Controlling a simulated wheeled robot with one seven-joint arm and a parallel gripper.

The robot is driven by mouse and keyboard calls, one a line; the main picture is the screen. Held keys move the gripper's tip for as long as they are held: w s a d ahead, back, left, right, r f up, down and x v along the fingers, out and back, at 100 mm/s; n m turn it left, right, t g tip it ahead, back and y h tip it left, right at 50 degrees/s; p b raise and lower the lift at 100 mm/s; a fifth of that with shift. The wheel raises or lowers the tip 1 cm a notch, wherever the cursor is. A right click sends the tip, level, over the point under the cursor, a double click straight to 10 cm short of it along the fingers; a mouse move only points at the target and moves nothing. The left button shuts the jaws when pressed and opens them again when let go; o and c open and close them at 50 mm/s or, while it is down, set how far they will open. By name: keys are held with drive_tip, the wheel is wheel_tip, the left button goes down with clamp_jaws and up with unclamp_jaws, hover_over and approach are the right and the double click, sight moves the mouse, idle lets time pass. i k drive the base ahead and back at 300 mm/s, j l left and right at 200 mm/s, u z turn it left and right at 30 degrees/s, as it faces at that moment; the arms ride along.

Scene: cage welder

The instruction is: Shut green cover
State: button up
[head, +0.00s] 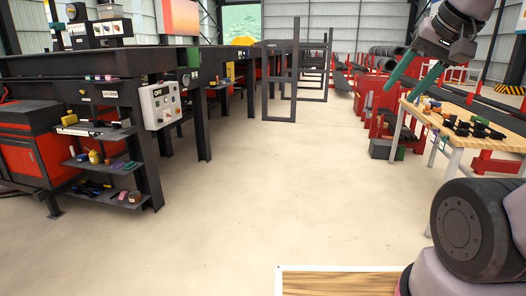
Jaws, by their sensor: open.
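My gripper (402,90) is at the upper right, with two long teal fingers pointing down and left. The fingers are apart and nothing shows between them. A small green panel (193,57) is on the dark steel frame at the left, above a grey control box (160,106) marked OFF. I cannot tell whether this panel is the green cover, or whether it is open or shut. My gripper is far to the right of it, across the open floor.
A long dark steel bench (100,66) runs along the left, with shelves (105,165) of small items and a red cabinet (32,150). A wooden table (505,155) with tools stands at the right. Dark upright frames (294,75) stand farther back. The middle floor is clear.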

sight(195, 61)
drive_tip(key=i+z, duration=0.2)
drive_tip(key=i, duration=4.05)
drive_tip(key=i+l+u, duration=0.15)
drive_tip(key=i+u, duration=0.25)
drive_tip(key=i, duration=0.15)
drive_tip(key=i+l+u, duration=0.4)
drive_tip(key=i, duration=0.15)
drive_tip(key=i+l+u, duration=0.8)
drive_tip(key=l+u, duration=0.2)
drive_tip(key=i+l+u, duration=0.3)
drive_tip(key=l+u, duration=0.6)
drive_tip(key=l, duration=0.15)
drive_tip(key=i+l+u, duration=0.15)
drive_tip(key=i+l, duration=0.35)
drive_tip(key=i, duration=0.75)
